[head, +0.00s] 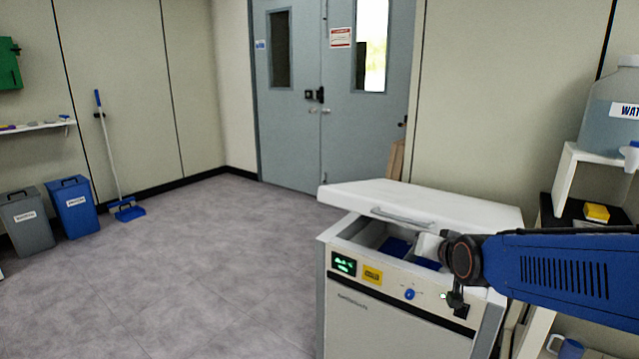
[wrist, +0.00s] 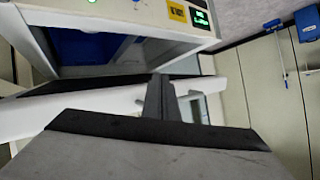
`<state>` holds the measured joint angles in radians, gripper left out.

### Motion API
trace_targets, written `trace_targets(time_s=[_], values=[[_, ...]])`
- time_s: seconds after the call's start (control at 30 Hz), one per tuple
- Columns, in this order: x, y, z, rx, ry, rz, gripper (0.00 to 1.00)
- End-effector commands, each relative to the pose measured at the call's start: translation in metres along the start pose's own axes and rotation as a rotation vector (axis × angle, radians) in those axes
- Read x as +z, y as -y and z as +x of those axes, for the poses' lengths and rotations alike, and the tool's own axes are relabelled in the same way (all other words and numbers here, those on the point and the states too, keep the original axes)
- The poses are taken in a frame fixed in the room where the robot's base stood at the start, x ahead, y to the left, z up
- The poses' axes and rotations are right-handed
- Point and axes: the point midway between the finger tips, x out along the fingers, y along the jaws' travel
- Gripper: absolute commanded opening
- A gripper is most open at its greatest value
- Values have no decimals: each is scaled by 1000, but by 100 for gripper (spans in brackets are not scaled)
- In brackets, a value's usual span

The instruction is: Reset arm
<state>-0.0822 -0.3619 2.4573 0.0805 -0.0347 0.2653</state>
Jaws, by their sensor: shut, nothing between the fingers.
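The white freeze dryer (head: 400,318) stands at the lower right of the head view. Its white lid (head: 440,200) with a grey handle (head: 400,217) is partly open, and a blue interior (head: 392,246) shows below it. My blue arm reaches in from the right, with its wrist over the dryer's front edge. In the wrist view my gripper (wrist: 160,98) has its dark fingers together and empty, in front of a white part that looks like the lid. The dryer's opening (wrist: 85,45) shows above them. In the head view the fingertips are not clear.
The dryer's front has a green display (head: 344,263), a yellow label (head: 372,275) and a blue button (head: 409,294). A water container (head: 608,115) stands on a white shelf at right. Bins and a broom are along the left wall. The floor at left is clear.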

Motion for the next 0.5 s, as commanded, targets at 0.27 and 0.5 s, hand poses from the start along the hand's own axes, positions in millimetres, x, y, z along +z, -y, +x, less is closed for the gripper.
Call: trace_targets(time_s=[0.27, 0.5], values=[[69, -34, -88, 82, 265, -128, 0], [133, -64, -169, 139, 495, -223, 0]])
